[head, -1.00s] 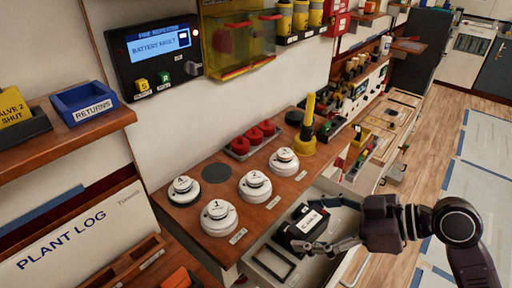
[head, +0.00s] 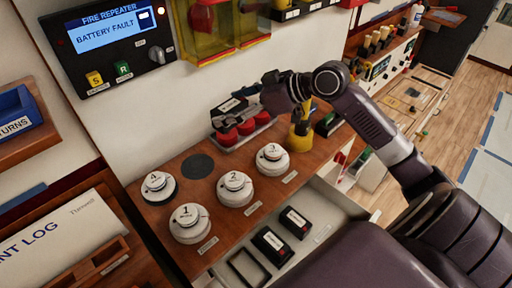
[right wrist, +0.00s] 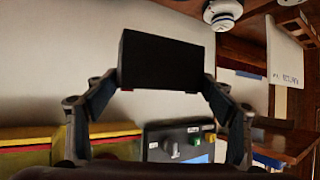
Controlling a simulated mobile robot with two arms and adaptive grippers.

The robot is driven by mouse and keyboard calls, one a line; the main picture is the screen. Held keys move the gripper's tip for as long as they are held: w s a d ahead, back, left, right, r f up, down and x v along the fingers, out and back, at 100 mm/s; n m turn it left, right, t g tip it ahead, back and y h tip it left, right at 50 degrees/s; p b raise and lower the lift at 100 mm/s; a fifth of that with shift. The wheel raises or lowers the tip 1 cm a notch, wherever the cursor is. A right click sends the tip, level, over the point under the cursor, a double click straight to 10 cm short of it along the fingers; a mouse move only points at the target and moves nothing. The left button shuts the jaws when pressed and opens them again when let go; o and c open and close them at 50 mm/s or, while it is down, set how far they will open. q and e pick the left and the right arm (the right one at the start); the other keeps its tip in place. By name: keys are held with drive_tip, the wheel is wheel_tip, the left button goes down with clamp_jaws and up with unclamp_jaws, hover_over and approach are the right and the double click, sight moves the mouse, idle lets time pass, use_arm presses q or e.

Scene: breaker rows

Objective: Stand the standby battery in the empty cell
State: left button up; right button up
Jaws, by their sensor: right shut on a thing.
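My right gripper (head: 250,97) is shut on a black battery (head: 227,115) with a white label, held up above the row of red domes near the wall. In the right wrist view the battery (right wrist: 160,62) is a dark block between the two fingers, clear of any surface. The open drawer (head: 323,237) holds two black batteries with white labels, one at its middle (head: 271,244) and one farther back (head: 294,221). An empty dark-rimmed cell (head: 248,269) is at the drawer's near left end. The label on the held battery is too small to read. My left gripper is out of view.
Several white detectors (head: 190,222) stand on the wooden counter (head: 215,210), left of the drawer. Red domes (head: 240,129) and a yellow plunger-like object (head: 300,138) stand farther back. The fire repeater (head: 107,41) on the wall reads "BATTERY FAULT". My right arm passes above the drawer's right side.

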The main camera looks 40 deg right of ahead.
sight(235, 98)
drive_tip(key=shift+w+d+r+m+t+h, duration=0.4)
drive_tip(key=shift+w+d+r, duration=0.6)
drive_tip(key=shift+d+r, duration=0.2)
drive_tip(key=shift+w+d+f, duration=0.1)
drive_tip(key=shift+d+f, duration=0.05)
drive_tip(key=shift+f, duration=0.1)
wheel_tip(235, 98, down, 19)
drive_tip(key=p, duration=0.2)
drive_tip(key=shift+d+f+p, duration=0.1)
drive_tip(key=shift+f+p, duration=0.05)
drive_tip(key=shift+p, duration=0.25)
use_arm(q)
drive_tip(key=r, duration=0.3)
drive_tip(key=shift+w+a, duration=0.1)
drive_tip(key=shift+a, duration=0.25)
use_arm(e)
drive_tip(key=shift+f, duration=0.15)
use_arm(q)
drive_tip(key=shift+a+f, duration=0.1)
use_arm(e)
drive_tip(key=o, duration=1.7)
